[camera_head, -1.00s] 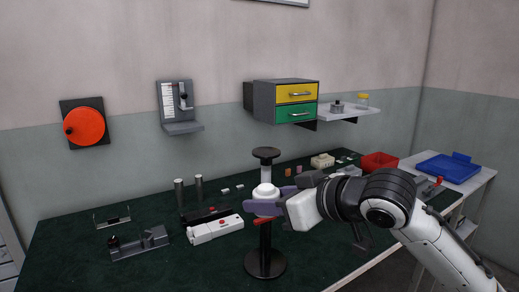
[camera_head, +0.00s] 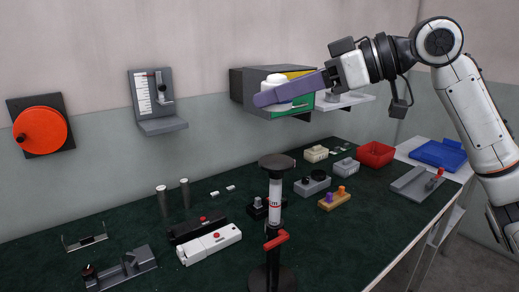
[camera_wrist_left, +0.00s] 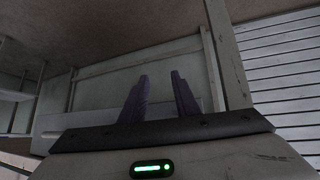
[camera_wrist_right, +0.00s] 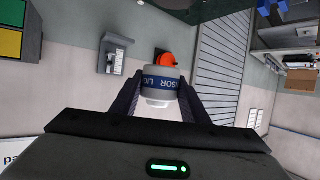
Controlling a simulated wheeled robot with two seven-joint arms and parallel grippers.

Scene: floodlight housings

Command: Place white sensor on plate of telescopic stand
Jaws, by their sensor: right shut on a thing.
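The white sensor (camera_head: 274,79) is held up in front of the wall cabinet, upright, above the stand in the head view. My right gripper (camera_head: 289,91) is shut on it from the right. The right wrist view shows the sensor's blue lettered band (camera_wrist_right: 160,84) between the two fingers. The telescopic stand (camera_head: 274,204) stands on the dark green table with a round dark plate (camera_head: 277,161) on top, bare. A red lever (camera_head: 277,240) is on its post. My left gripper (camera_wrist_left: 161,98) is open and empty in the left wrist view; it is outside the head view.
A white device (camera_head: 210,244) and a black one lie left of the stand. The cabinet (camera_head: 250,90) and a shelf are on the wall behind.

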